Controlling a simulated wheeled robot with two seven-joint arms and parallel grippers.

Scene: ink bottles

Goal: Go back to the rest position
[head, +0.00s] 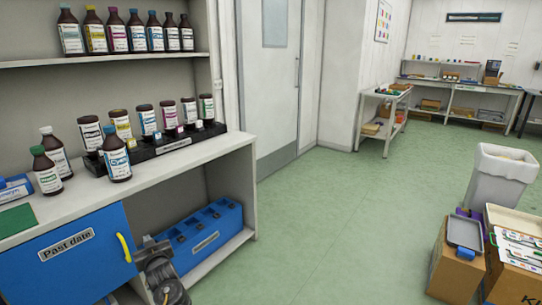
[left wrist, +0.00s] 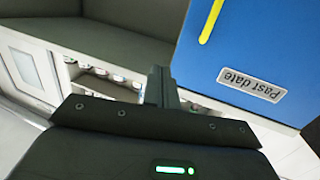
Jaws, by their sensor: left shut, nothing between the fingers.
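My left gripper (head: 150,242) shows at the bottom of the head view, in front of the open lower part of the cabinet and just right of the blue "Past date" door (head: 75,258). Its fingers are together with nothing between them; the left wrist view also shows the shut fingers (left wrist: 160,86). The door's yellow handle (head: 124,247) is close to the left of the gripper, and a gap shows between them in the left wrist view. My right gripper is in neither view.
Several ink bottles stand on the counter, some in a black rack (head: 160,147), with more on the upper shelf (head: 100,61). A blue divided bin (head: 205,238) sits in the lower compartment. A white waste bin (head: 497,180) and cardboard boxes (head: 456,262) stand right. The green floor (head: 330,220) between is clear.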

